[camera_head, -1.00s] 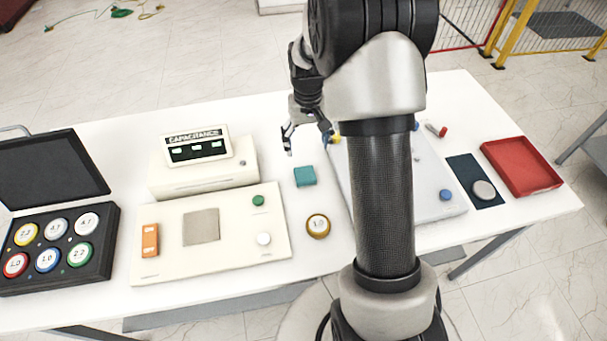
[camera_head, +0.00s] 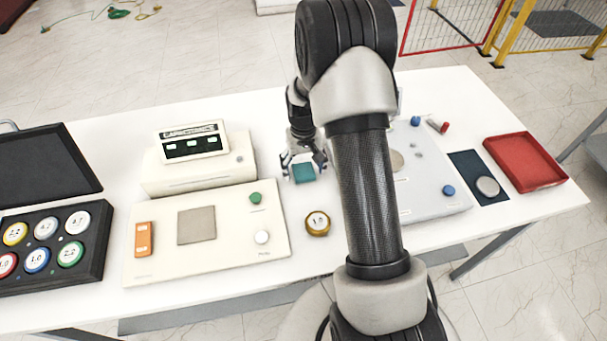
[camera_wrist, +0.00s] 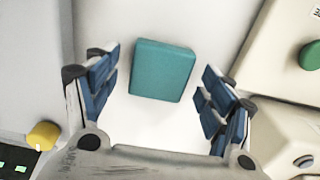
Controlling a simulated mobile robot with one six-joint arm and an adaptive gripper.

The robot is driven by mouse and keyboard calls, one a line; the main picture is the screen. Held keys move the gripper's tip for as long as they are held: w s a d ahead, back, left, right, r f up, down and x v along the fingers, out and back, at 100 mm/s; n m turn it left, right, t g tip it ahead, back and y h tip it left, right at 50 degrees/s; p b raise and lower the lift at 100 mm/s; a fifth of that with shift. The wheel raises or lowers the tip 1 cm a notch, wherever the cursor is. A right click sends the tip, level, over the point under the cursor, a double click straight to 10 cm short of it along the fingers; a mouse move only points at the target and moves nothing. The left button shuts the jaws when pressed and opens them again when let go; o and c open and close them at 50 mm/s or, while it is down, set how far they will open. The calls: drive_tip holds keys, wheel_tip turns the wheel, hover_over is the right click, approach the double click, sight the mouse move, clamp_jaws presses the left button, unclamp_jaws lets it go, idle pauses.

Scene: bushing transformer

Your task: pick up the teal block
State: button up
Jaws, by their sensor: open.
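The teal block (camera_head: 304,173) lies on the white table, between the cream capacitance meter and the light grey panel. In the wrist view the teal block (camera_wrist: 162,70) shows whole, near the top middle, with a gap on each side of it. My gripper (camera_head: 303,170) is over the block in the head view, pointing down. In the wrist view the blue pads of my gripper (camera_wrist: 158,92) stand apart, one to the left and one to the right of the block. Nothing is held.
The capacitance meter (camera_head: 196,165) and a cream panel (camera_head: 215,260) stand to the left. A gold-rimmed round piece (camera_head: 317,222) lies in front of the block. The grey panel (camera_head: 425,205), partly hidden by my arm, and a red tray (camera_head: 525,162) are to the right.

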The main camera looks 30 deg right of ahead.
sight(303, 170)
drive_tip(key=c, duration=1.2)
drive_tip(key=shift+r, duration=0.15)
wheel_tip(303, 170, up, 20)
drive_tip(key=p, duration=0.4)
drive_tip(key=o, duration=0.6)
drive_tip(key=shift+c, duration=0.2)
drive_tip(key=c, duration=0.4)
